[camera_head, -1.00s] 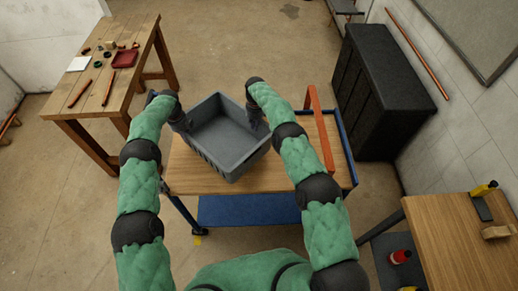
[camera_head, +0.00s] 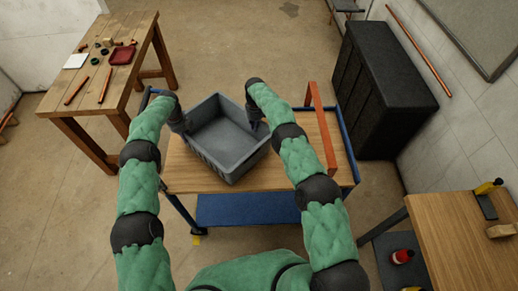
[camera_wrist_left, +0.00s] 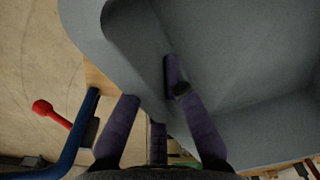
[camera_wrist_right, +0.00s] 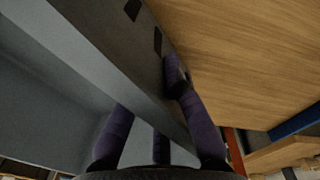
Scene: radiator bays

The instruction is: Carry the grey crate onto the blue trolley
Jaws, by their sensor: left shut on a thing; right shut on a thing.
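The grey crate (camera_head: 228,160) is an open, empty-looking box over the wooden top of the blue trolley (camera_head: 268,179), left of its middle and turned at an angle. I cannot tell whether its bottom touches the top. My left gripper (camera_head: 181,124) is shut on the crate's left wall; in the left wrist view its fingers (camera_wrist_left: 160,95) straddle the rim. My right gripper (camera_head: 257,118) is shut on the right wall; in the right wrist view its fingers (camera_wrist_right: 155,95) straddle the rim, with wood close beyond. The crate's underside is hidden.
An orange bar (camera_head: 320,125) rises from the trolley top, right of the crate. A wooden bench (camera_head: 125,80) with small tools stands at the left. A black cabinet (camera_head: 380,95) stands at the back right. Another wooden table (camera_head: 465,235) is at the front right.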

